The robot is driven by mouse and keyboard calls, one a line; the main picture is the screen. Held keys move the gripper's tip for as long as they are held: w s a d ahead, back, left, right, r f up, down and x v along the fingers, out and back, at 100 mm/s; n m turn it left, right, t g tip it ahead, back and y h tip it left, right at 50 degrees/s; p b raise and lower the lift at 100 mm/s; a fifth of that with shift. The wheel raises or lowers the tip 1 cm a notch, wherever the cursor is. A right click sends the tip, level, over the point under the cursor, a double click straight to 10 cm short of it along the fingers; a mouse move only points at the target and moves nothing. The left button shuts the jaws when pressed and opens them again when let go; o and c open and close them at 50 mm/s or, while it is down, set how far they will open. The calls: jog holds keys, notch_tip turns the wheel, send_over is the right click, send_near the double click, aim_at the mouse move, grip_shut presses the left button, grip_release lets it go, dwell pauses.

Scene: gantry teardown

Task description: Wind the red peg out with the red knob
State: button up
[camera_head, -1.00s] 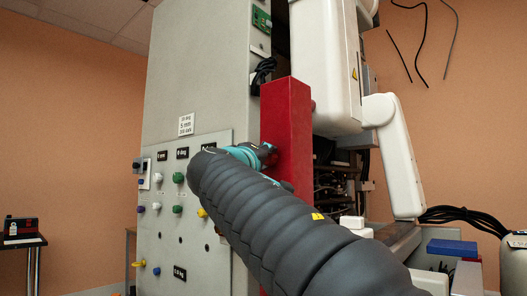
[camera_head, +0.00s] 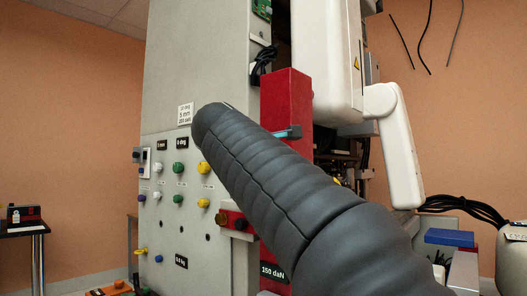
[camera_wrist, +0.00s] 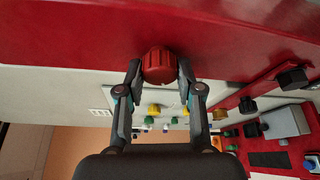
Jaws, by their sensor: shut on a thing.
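In the wrist view the red knob (camera_wrist: 159,65) is ribbed and round, and sits between the fingertips of my gripper (camera_wrist: 159,72). The fingers are shut on it, one on each side. Behind it is a broad red surface (camera_wrist: 75,30), apparently the red column (camera_head: 287,95) of the head view. In the head view my black-sleeved arm hides the knob and most of my gripper; only a teal piece shows against the column. I cannot make out the red peg in either view.
A grey cabinet panel (camera_head: 160,232) with green, yellow and purple knobs stands left of the column. A small red block (camera_head: 232,218) shows beneath my arm. A white jointed arm-like part (camera_head: 397,150) is at right. A blue box (camera_head: 450,237) lies at lower right.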

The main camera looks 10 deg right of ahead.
dwell(0.5)
jog(key=o, duration=1.2)
jog(key=shift+d, duration=0.15)
jog(key=shift+c, duration=0.2)
jog(key=v, duration=1.2)
